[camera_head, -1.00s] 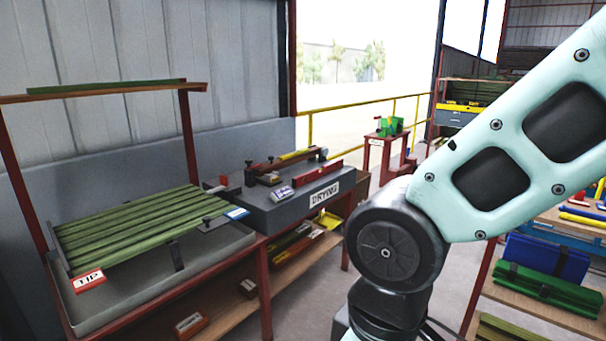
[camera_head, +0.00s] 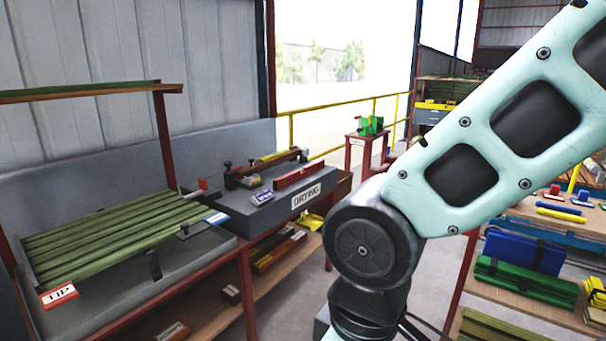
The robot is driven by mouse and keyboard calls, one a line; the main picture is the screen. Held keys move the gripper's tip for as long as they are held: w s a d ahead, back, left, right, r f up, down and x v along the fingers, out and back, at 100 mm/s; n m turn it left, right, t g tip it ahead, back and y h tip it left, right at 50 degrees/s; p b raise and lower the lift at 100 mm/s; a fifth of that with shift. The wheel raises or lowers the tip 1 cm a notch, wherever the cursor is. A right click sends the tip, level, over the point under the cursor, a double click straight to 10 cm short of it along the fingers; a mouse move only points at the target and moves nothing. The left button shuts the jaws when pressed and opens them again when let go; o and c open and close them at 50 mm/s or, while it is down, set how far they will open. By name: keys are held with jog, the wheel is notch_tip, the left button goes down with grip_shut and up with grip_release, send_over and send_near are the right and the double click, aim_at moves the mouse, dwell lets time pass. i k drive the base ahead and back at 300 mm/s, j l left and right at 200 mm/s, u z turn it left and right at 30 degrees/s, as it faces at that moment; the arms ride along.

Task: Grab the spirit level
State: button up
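I cannot tell for sure which thing is the spirit level. A red bar (camera_head: 300,177) lies along the front of the grey block marked DRYING (camera_head: 262,212), left of my arm. A yellow bar (camera_head: 278,155) lies behind it, near a brown beam. Another yellow bar (camera_head: 559,214) lies on the bench at the right, beside a blue one. My arm's pale green link and black joint fill the middle and right of the view. My gripper is outside the picture, so its fingers and anything in them are hidden.
At left, a grey tray (camera_head: 196,266) holds green slats with a red tag (camera_head: 59,296). A red-framed stand (camera_head: 367,150) with a green object is by the yellow railing (camera_head: 338,116). Blue (camera_head: 524,252) and green (camera_head: 527,284) bundles fill the right shelf. Bare floor shows between the benches.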

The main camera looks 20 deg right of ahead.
aim_at(284, 181)
jog(key=i+l+z, duration=0.3)
jog(key=i, duration=1.55)
jog(key=i+j+z, duration=0.1)
jog(key=i+z, duration=0.2)
jog(key=i, duration=1.5)
